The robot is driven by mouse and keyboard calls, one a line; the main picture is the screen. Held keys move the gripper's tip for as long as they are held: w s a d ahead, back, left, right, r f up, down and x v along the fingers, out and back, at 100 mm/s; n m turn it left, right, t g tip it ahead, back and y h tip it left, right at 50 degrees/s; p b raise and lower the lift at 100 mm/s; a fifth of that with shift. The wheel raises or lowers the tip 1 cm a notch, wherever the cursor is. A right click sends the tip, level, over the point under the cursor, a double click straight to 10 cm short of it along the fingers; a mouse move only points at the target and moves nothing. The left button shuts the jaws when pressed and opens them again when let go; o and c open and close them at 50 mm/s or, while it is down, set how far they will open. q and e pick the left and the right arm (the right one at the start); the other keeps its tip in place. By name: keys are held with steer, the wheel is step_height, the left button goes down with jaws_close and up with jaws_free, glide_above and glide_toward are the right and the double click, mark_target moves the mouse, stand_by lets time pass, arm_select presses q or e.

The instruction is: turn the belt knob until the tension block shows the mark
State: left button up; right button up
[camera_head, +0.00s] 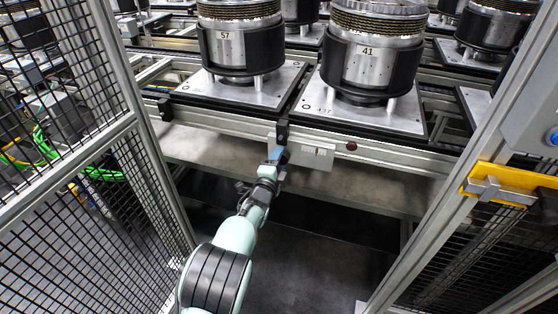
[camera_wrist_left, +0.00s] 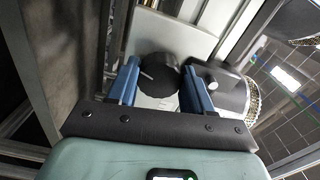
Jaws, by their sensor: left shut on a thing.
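The black round belt knob (camera_wrist_left: 158,76) shows in the left wrist view, with a short pale line on its face toward the left. It sits on a pale plate. My left gripper (camera_wrist_left: 160,68) has its two blue fingers on either side of the knob and is shut on it. In the head view my left gripper (camera_head: 277,154) is at the front rail of the conveyor, and the knob is hidden there. I cannot tell which part is the tension block, and no mark on it can be made out. My right gripper is not in view.
A white plate with a small label (camera_head: 318,152) hangs beside the gripper. Pallets carry clutches numbered 57 (camera_head: 224,50) and 41 (camera_head: 367,62) above. Mesh fencing (camera_head: 90,190) stands at left, and a post with a yellow latch (camera_head: 497,185) at right. Floor below is clear.

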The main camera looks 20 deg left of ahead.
arm_select(q)
steer(key=o, duration=1)
steer(key=shift+o, duration=0.2)
steer(key=s+p, duration=0.2)
steer(key=s, duration=1.1)
steer(key=shift+s+a, duration=0.2)
steer(key=shift+a, duration=0.05)
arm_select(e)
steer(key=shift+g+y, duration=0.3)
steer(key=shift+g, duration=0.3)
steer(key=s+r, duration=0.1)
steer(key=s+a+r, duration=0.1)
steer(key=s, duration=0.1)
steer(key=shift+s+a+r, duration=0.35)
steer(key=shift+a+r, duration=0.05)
arm_select(q)
steer(key=shift+f, duration=0.1)
